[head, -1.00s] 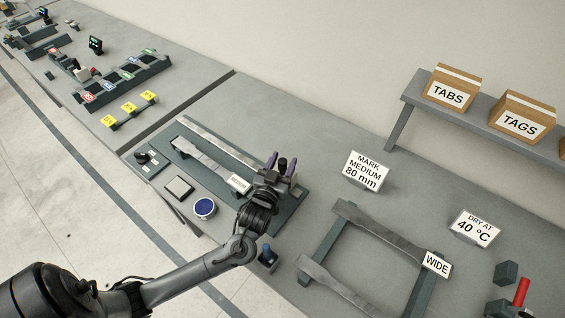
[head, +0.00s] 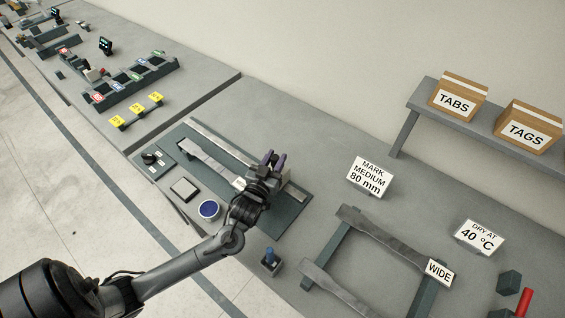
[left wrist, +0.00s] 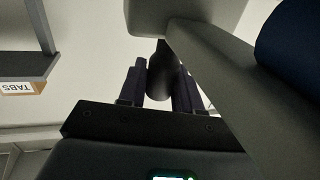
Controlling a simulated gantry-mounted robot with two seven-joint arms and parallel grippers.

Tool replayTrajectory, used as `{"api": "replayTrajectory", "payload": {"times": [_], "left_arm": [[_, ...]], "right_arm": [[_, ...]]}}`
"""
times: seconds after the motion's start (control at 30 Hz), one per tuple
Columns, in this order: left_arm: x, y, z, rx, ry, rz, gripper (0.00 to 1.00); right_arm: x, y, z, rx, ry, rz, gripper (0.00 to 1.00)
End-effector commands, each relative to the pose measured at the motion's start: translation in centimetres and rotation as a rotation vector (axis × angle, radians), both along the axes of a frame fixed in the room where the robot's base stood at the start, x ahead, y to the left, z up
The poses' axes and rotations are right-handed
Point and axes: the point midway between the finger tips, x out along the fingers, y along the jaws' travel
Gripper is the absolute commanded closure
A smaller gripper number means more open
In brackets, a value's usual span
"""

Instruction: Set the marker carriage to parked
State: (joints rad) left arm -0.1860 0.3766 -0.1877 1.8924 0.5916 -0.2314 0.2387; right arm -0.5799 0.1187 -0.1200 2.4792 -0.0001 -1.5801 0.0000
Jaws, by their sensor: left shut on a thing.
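My left gripper (head: 272,160) is over the marking fixture, a dark base plate (head: 287,215) with a pale rail (head: 222,140) along it. Its fingers are shut on a dark rounded knob (left wrist: 163,78), seen between them in the left wrist view. The knob appears to belong to the marker carriage (head: 283,175), which is mostly hidden by the gripper. The parked position's marking cannot be made out. My right gripper is out of view.
A blue-topped pot (head: 209,209), a pad (head: 184,189) and a blue-handled item (head: 269,259) stand along the front. A rack with wide specimens (head: 395,240) is at the right. A "MARK MEDIUM 80 mm" sign (head: 370,177) stands behind. A shelf (head: 405,127) holds boxes.

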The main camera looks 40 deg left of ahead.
Motion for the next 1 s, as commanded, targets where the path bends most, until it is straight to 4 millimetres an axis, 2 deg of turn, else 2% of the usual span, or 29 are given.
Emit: {"api": "replayTrajectory", "payload": {"times": [0.2, 0.23, 0.33, 0.73, 0.87, 1.0], "left_arm": [[0.0, 0.0, 0.0, 0.0, 0.0, 0.0, 1.0], [0.0, -0.1, 0.0, 0.0, 0.0, 0.0, 0.62], [0.0, -0.1, 0.0, 0.0, 0.0, 0.0, 0.48], [-0.5, -0.3, 0.0, -0.001, 0.001, -0.001, 0.48], [-1.9, -0.8, -0.1, -0.003, 0.002, -0.002, 0.48], [-4.2, -1.6, -0.1, -0.003, 0.002, -0.001, 0.48]], "right_arm": [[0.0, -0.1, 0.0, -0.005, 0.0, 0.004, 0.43], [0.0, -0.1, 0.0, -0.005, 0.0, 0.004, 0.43], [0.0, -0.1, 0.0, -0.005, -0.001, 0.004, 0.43], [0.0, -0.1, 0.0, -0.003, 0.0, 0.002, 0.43], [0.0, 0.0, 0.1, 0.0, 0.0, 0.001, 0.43], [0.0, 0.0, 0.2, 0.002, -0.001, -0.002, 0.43]]}}
